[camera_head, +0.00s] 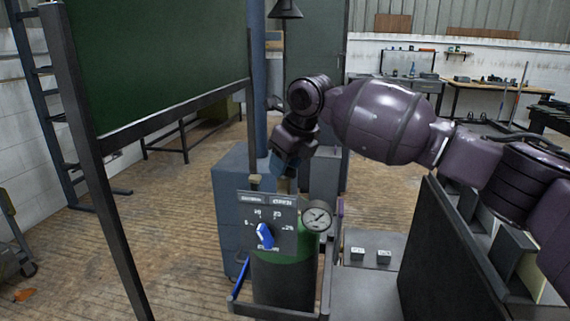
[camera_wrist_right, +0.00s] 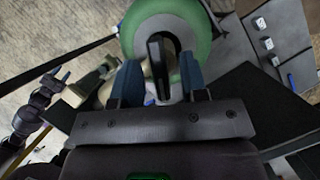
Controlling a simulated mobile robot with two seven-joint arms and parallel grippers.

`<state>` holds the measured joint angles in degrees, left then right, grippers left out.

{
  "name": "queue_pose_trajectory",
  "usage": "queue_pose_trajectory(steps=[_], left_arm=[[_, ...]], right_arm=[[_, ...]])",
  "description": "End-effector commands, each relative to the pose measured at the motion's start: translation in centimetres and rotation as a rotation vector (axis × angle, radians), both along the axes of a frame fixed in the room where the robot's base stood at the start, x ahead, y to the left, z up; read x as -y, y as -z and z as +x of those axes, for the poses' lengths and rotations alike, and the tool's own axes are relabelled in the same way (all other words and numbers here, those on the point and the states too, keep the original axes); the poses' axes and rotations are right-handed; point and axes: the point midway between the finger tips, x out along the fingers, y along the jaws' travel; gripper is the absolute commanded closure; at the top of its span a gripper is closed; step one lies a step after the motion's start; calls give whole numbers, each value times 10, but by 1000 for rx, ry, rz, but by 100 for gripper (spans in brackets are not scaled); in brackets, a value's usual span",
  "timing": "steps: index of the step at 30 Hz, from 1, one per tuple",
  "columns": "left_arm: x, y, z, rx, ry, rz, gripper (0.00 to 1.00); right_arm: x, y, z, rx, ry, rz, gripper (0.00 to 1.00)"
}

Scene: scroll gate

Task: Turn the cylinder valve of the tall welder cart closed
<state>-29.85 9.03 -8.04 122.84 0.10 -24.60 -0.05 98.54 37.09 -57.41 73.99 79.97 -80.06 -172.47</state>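The green gas cylinder (camera_head: 285,270) stands upright in the cart at the lower middle of the head view. A round gauge (camera_head: 318,216) and a panel with a blue pointer knob (camera_head: 265,235) are at its top. My right gripper (camera_head: 283,172) is above the cylinder, pointing down. In the wrist view its two blue fingers (camera_wrist_right: 160,80) are apart, with a dark upright piece (camera_wrist_right: 157,50) showing between them over the green cylinder top (camera_wrist_right: 127,38). Contact cannot be told. The valve is mostly hidden in the head view. Purple arm parts, probably my left arm, show in the wrist view (camera_wrist_right: 30,108).
A grey box with small sockets (camera_head: 370,257) is right of the cylinder, beside a dark panel (camera_head: 450,250). A blue-grey cabinet (camera_head: 230,190) is behind. A green board on a metal frame (camera_head: 160,60) stands at left. Wooden floor is open between board and cart.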

Motion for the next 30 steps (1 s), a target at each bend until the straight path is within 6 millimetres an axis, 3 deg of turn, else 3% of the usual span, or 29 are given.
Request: queue_pose_trajectory(steps=[8, 16, 30], left_arm=[[0, -1, 1, 2, 0, 0, 60], [0, -2, 1, 3, -1, 0, 60], [-1, -15, 7, 27, 0, 1, 60]], right_arm=[[0, 0, 0, 1, 0, 0, 60], [0, 0, 0, 1, 0, 0, 100], [0, -4, -1, 6, 88, -1, 100]])
